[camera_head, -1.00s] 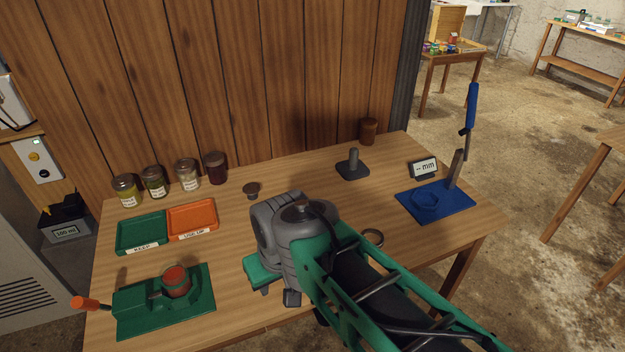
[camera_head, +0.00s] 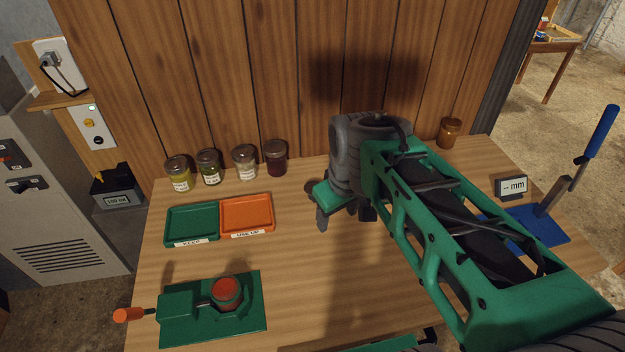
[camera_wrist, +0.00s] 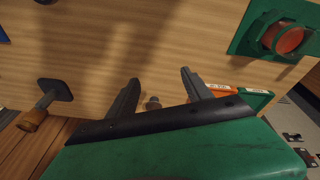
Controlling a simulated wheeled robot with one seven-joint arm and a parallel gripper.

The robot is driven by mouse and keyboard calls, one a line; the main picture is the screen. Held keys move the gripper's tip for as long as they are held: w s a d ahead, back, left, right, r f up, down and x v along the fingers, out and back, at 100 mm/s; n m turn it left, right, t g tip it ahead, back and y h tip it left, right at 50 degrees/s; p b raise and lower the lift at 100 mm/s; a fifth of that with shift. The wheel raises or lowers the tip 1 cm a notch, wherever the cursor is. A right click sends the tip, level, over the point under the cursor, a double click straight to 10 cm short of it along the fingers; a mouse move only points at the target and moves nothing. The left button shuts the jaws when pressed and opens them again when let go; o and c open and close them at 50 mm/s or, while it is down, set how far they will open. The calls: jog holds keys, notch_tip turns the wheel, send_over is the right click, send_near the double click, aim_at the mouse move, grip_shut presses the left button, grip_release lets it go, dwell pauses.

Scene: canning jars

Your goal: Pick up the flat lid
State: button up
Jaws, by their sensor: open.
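A small round grey-brown piece with a flat top, which may be the flat lid on a short stand (camera_wrist: 152,103), shows between my fingers in the wrist view. In the head view only a dark edge beside my gripper may belong to it; my gripper hides the rest. My gripper (camera_head: 345,222) is open, its fingers pointing down over the table near the back wall. In the wrist view the two fingers (camera_wrist: 160,77) are spread apart with nothing held. I cannot tell their height above the piece.
Several filled jars (camera_head: 245,162) stand along the wall. A green tray (camera_head: 168,222) and an orange tray (camera_head: 269,212) lie left of my gripper. A green fixture (camera_head: 180,332) holds a red-topped jar (camera_head: 228,292). A dark post (camera_wrist: 55,90) stands near a brown jar (camera_head: 450,133).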

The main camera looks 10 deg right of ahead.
jog(key=shift+o, duration=1.4)
jog(key=w+r+n+g, duration=0.1)
jog(key=w+n, duration=0.5)
jog(key=w, duration=0.4)
jog(key=shift+w, duration=0.3)
jog(key=shift+o, duration=0.7)
jog(key=w+f+n+g, duration=0.1)
jog(key=w+f+n, duration=0.2)
jog(key=w+n, duration=0.3)
jog(key=w+p, duration=0.1)
jog(key=w, duration=0.1)
jog(key=shift+w, duration=0.3)
jog(key=n, duration=0.4)
send_over(314, 182)
jog(key=s, duration=0.2)
notch_tip(314, 182, down, 3)
jog(key=shift+g, duration=0.3)
jog(key=f, duration=0.2)
jog(key=f+p, duration=0.1)
jog(key=f, duration=0.4)
jog(key=shift+s+a+f, duration=0.1)
jog(key=shift+a+f, duration=0.2)
jog(key=shift+f, duration=0.1)
jog(key=shift+f, duration=0.25)
jog(key=c, duration=1.4)
